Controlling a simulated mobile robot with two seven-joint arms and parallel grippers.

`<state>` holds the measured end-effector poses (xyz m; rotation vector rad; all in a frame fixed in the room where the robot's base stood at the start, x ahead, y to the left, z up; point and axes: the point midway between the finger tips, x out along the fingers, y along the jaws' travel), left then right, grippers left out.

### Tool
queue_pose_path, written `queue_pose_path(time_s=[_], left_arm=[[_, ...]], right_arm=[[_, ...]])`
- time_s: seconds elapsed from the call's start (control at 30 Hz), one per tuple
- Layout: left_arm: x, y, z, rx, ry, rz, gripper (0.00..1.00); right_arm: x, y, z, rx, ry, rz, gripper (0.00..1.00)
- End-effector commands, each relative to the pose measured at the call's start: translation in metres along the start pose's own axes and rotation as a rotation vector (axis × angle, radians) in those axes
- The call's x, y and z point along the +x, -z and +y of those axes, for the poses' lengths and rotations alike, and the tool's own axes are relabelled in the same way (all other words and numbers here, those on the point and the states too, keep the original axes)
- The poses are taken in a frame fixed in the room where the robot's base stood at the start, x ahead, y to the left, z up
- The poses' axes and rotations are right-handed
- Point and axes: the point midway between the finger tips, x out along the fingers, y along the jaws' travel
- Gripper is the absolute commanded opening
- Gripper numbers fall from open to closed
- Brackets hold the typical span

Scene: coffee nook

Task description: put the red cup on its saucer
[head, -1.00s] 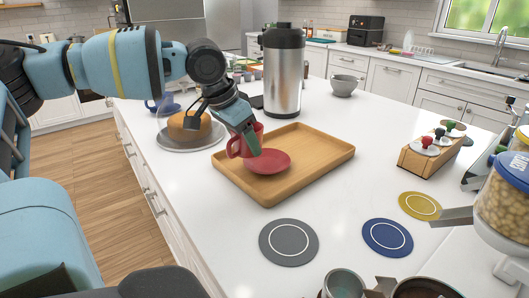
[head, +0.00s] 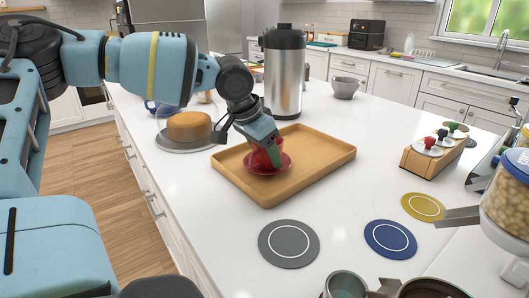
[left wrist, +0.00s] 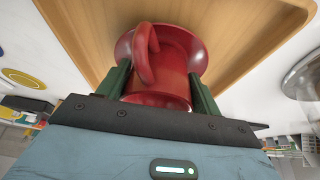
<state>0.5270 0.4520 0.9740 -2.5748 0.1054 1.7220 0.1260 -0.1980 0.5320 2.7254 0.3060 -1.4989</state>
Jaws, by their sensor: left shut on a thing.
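My left gripper (head: 270,150) is shut on the red cup (head: 259,159), one finger on each side of it. The cup is over the red saucer (head: 287,167), which lies on a wooden tray (head: 325,155). The cup looks roughly upright; I cannot tell whether its base touches the saucer. In the left wrist view the cup (left wrist: 174,78) sits between the green fingers, its handle facing the camera, with the saucer's rim (left wrist: 199,50) showing behind it. My right gripper is not in view.
A steel vacuum jug (head: 283,85) stands behind the tray. A cake under a glass cover (head: 189,125) is to the left. Grey (head: 289,243), blue (head: 390,239) and yellow (head: 423,207) coasters lie in front and to the right. The tray's right half is empty.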

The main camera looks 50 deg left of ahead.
Motion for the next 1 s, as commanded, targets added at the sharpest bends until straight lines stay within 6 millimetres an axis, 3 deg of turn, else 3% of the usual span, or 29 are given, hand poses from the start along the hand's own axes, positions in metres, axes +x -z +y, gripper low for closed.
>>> queue_pose_path(time_s=[0.37,0.4,0.43,0.77,1.0], left_arm=[[0.003,-0.001,0.0,0.001,0.0,0.003,0.34],[0.003,-0.001,0.0,0.001,0.0,0.002,0.7],[0.003,-0.001,0.0,0.001,0.0,0.002,0.74],[-0.003,0.0,0.0,0.0,0.0,0.003,0.74],[-0.043,0.002,0.0,0.0,-0.001,0.009,0.74]], right_arm=[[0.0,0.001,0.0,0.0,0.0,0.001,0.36],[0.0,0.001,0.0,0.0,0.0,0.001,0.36],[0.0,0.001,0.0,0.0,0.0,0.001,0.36],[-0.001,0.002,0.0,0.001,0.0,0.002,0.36],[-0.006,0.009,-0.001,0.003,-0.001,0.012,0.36]])
